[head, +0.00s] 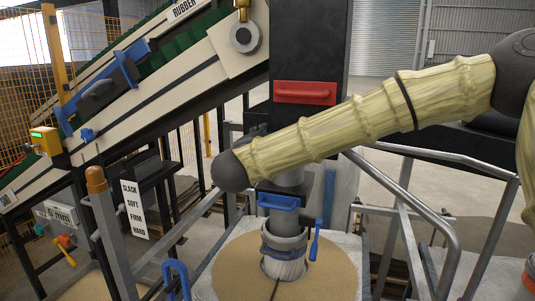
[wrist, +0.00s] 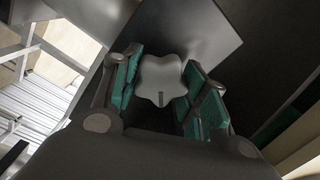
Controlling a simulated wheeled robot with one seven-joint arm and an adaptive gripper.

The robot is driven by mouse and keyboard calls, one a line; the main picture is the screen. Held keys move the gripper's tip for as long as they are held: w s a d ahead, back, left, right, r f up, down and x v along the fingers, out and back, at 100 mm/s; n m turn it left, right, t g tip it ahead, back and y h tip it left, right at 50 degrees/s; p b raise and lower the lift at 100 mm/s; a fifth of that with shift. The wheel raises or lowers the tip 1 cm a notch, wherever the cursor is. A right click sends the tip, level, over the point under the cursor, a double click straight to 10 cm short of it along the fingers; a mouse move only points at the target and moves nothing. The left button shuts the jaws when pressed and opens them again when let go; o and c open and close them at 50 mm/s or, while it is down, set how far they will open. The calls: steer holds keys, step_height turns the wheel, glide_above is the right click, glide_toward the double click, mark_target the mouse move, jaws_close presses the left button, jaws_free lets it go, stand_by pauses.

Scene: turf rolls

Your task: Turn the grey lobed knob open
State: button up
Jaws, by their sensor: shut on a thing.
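The grey lobed knob (wrist: 158,80) shows in the middle of the wrist view, with a small dark slot or mark near its lower edge. My gripper (wrist: 164,70) has its green-padded fingers on the left and right of the knob and is shut on it. Part of the knob's sides is hidden by the fingers. In the head view my arm's sleeve and dark wrist hide the gripper, and I cannot make out the knob there.
A sloped conveyor (head: 150,95) runs across the left. A dark column with a red handle (head: 305,93) stands behind my arm. Blue-handled fittings (head: 278,201) sit below. Metal railings (head: 450,250) cross the lower right.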

steer(key=shift+f+m+b, duration=0.15)
steer(key=shift+m+b, duration=0.95)
steer(key=shift+b, duration=0.4)
steer(key=o, duration=1)
steer(key=shift+w, duration=0.1)
steer(key=shift+o, duration=0.2)
steer(key=v, duration=1.2)
